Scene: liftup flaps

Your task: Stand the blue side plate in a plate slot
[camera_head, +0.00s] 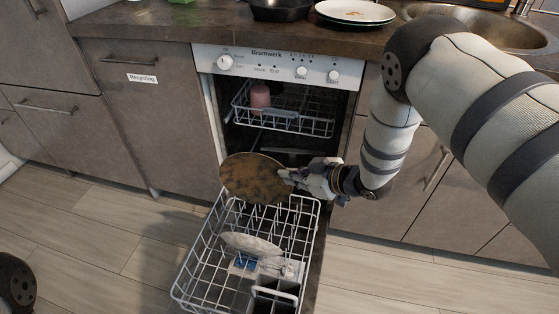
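My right gripper (294,177) is shut on the edge of a round plate (252,178) with a mottled brown and dark face. I see no clear blue on it. The plate is held tilted above the far end of the lower dishwasher rack (192,262), in front of the open dishwasher. A pale plate (249,243) leans in the middle of this rack. A small blue patch (245,263) shows just below it; I cannot tell what it is. My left gripper is not in view.
The upper rack (311,124) holds a pink cup (260,97). A dark pan (283,10) and white plates (355,12) are on the counter beside the sink (487,28).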

